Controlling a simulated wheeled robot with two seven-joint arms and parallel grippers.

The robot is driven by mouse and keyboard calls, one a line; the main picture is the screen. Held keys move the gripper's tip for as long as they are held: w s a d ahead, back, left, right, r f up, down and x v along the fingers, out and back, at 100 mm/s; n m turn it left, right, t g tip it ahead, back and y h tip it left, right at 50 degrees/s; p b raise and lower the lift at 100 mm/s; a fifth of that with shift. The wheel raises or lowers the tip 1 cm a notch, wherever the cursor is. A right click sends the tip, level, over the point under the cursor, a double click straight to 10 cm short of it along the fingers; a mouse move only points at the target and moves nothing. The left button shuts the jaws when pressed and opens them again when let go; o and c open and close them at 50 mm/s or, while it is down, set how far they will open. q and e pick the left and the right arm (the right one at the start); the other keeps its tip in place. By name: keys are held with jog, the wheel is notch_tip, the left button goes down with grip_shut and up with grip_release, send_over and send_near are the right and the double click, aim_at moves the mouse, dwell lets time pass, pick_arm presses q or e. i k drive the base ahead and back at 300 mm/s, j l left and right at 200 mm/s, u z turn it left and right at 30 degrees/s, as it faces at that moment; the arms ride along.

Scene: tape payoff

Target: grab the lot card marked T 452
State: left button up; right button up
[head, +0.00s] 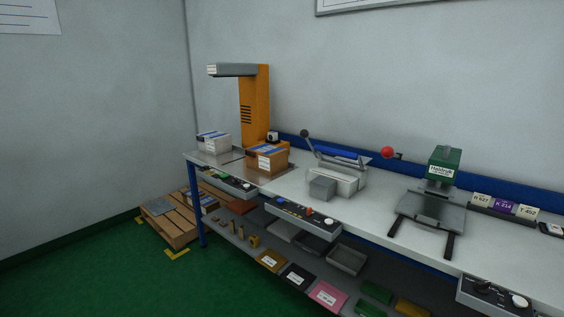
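The lot card marked T 452 (527,212) is a pale cream card at the right of the picture. It stands in a dark holder (490,208) at the back of the workbench. It is the rightmost of three cards, beside a purple card marked K 314 (503,205) and a pale card that seems to read N 627 (481,200). Neither of my grippers shows in the head view.
The workbench (375,224) carries a green-topped machine (443,167) left of the cards, a lever sealer (339,172) and cardboard boxes (267,159). A dark object (551,229) lies right of the cards. A lower shelf holds trays and coloured packs.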

aim_at(524, 212)
jog(key=z, duration=1.65)
